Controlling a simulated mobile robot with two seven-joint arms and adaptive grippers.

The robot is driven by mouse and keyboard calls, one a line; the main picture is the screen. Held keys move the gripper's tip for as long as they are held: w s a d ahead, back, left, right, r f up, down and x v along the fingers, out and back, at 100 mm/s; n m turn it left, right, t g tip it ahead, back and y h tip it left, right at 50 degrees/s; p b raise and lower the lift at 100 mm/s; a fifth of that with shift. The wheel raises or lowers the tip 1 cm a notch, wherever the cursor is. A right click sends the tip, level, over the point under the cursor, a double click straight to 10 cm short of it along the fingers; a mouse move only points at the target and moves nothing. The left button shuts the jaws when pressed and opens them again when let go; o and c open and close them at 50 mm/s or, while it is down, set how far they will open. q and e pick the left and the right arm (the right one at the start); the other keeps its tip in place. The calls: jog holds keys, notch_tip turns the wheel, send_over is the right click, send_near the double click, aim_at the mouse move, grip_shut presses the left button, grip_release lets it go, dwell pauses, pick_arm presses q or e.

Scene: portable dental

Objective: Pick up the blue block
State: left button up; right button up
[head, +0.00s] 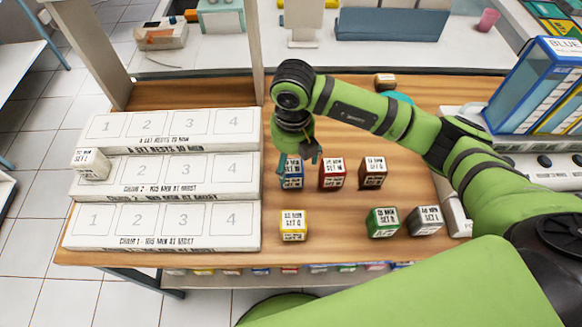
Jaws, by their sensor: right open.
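The blue block (291,182) stands on the wooden table, just right of the white stepped rack. It has a pale top with dark lettering. My right gripper (299,160) reaches down from above with its fingers at the block's top and far side. The gripper is open. The fingers and wrist cover part of the block, and I cannot tell whether they touch it. My left gripper is not in view.
Red (332,174) and brown (373,172) blocks stand close right of the blue one. Yellow (293,225), green (382,222) and grey (425,220) blocks are nearer. The white stepped rack (170,225) holds a white block (91,164). Blue binders (537,85) stand right.

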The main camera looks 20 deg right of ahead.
aim_at(291, 166)
notch_tip(291, 166, down, 3)
jog(key=shift+r+p, duration=0.2)
jog(key=shift+p, duration=0.1)
jog(key=shift+w+f, duration=0.15)
jog(key=shift+f, duration=0.4)
jog(key=shift+c, duration=0.4)
jog(key=c, duration=1.3)
jog(key=shift+c, duration=1.3)
jog(key=shift+r, duration=0.3)
notch_tip(291, 166, up, 4)
jog(key=shift+a+f+b, duration=0.1)
jog(key=shift+f+b, duration=0.05)
jog(key=shift+b, duration=0.75)
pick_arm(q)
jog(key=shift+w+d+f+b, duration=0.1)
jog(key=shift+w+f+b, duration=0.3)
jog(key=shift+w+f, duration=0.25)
pick_arm(e)
jog(key=s+a+r, duration=0.3)
jog(key=s+r, duration=0.4)
jog(key=s, duration=0.4)
